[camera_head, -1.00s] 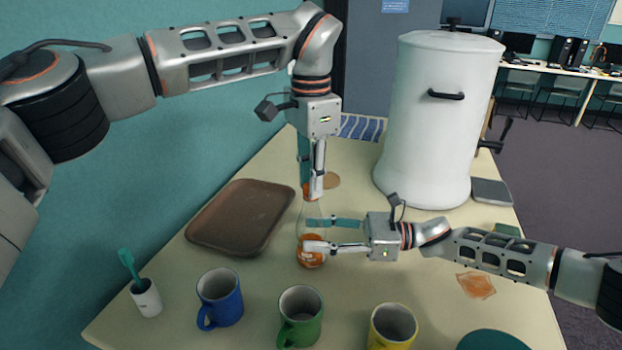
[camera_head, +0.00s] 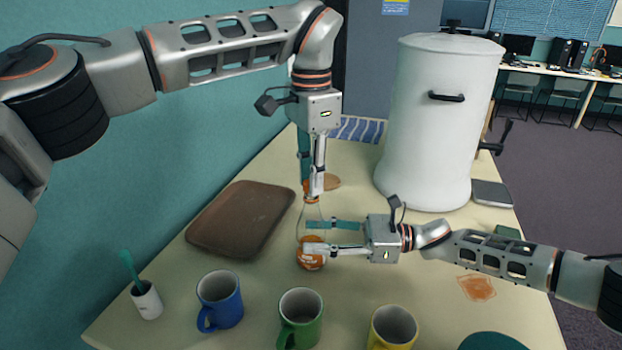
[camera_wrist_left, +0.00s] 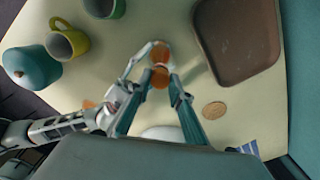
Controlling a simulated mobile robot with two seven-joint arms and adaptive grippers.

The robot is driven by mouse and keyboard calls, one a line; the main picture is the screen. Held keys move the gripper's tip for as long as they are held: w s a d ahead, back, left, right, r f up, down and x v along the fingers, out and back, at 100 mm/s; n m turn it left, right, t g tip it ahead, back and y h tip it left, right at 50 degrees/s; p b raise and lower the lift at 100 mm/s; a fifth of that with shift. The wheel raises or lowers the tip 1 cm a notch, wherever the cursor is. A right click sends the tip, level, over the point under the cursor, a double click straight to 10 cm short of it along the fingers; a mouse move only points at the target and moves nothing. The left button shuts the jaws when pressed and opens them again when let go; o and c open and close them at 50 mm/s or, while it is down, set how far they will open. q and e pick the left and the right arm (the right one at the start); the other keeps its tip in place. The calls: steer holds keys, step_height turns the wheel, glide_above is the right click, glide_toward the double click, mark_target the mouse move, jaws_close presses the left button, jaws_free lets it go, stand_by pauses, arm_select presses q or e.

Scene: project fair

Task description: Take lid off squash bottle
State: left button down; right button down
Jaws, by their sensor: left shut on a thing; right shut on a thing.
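The squash bottle (camera_head: 312,261) is clear with an orange lower part. It stands upright on the table behind the mugs and also shows in the left wrist view (camera_wrist_left: 160,50). My right gripper (camera_head: 312,236) comes from the right, shut around the bottle's body. My left gripper (camera_head: 312,190) points down from above, shut on the orange lid (camera_wrist_left: 159,78), which shows between its fingertips in the left wrist view. The fingers partly hide the lid in the head view. I cannot tell whether the lid is clear of the neck.
A brown tray (camera_head: 209,247) lies left of the bottle. Blue (camera_head: 222,298), green (camera_head: 303,322) and yellow (camera_head: 391,336) mugs stand in front, with a toothbrush cup (camera_head: 147,302) at left. A large white urn (camera_head: 430,130) stands behind right. A round coaster (camera_wrist_left: 214,110) lies behind the bottle.

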arm_select(q)
steer(key=shift+r, duration=0.55)
steer(key=shift+r, duration=2)
arm_select(e)
steer(key=c, duration=1.1)
jaws_free()
steer(key=shift+o, duration=0.2)
